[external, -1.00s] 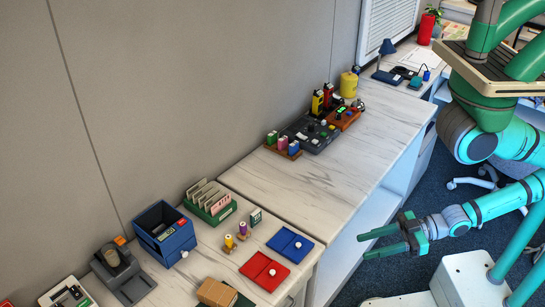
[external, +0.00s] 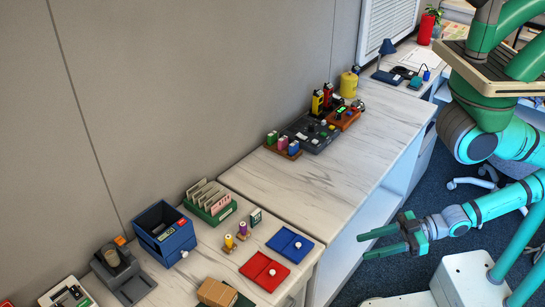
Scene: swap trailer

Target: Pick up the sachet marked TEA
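I cannot make out the word TEA on anything at this size, so I cannot tell which item is the sachet. A green holder (external: 213,213) on the near counter has several pale upright cards or packets in it. A dark blue box (external: 150,244) beside it holds small items with unreadable labels. A small green and white packet (external: 255,216) stands on the counter near two small spools. My gripper (external: 364,246) is open and empty, its two fingers apart and pointing left. It is off the counter's front edge, right of the trays.
A red tray (external: 256,279) and a blue tray (external: 283,237) lie near the front edge. A brown box (external: 216,293) and a dark grey device (external: 128,283) stand nearby. The farther counter (external: 310,186) is mostly bare in front, with a dark grey station (external: 316,147) behind.

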